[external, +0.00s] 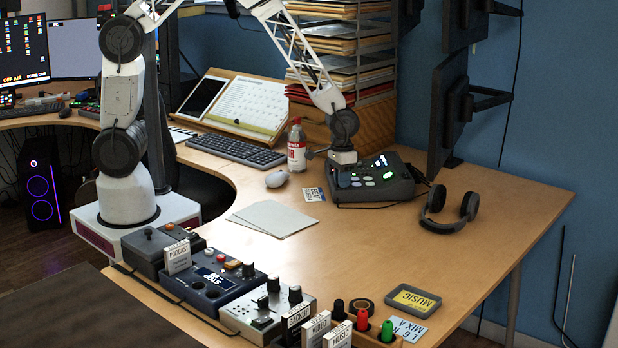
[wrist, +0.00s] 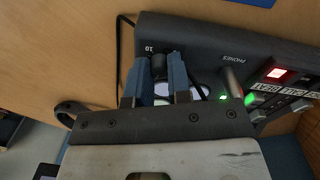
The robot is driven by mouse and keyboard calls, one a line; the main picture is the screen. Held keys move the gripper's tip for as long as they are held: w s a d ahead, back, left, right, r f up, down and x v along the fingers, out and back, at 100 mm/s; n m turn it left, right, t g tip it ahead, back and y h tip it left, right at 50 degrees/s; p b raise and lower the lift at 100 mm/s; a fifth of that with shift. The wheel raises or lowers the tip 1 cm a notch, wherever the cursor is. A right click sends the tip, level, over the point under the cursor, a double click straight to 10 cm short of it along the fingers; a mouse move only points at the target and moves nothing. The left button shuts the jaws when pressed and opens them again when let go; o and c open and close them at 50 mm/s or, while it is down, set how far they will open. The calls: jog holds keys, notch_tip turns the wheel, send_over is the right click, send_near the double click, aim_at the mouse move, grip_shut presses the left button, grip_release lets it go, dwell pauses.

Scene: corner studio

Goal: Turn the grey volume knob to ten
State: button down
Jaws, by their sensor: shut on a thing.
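A dark grey control box (external: 380,192) with lit buttons stands on the desk at the back right. My gripper (external: 338,172) is down at its left end, and hides the knob in the external view. In the wrist view my gripper's two blue fingers (wrist: 157,72) are closed on the sides of a dark grey knob (wrist: 158,66) on the box (wrist: 195,38). The mark "10" is printed beside the knob, close to its upper left. The knob's pointer cannot be made out.
Right of the knob, the wrist view shows a metal plug (wrist: 231,80) by the word PHONES, and a red-lit button (wrist: 277,73).

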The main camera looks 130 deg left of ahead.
jog(key=m, duration=1.1)
jog(key=shift+m+g, duration=0.3)
jog(key=shift+m, duration=0.1)
jog(key=m, duration=0.6)
jog(key=shift+w, duration=0.1)
jog(key=m, duration=0.5)
jog(key=shift+m, duration=0.4)
jog(key=shift+g, duration=0.3)
jog(key=c, duration=1.1)
grip_release()
jog(key=shift+o, duration=0.2)
jog(key=shift+r, duration=0.1)
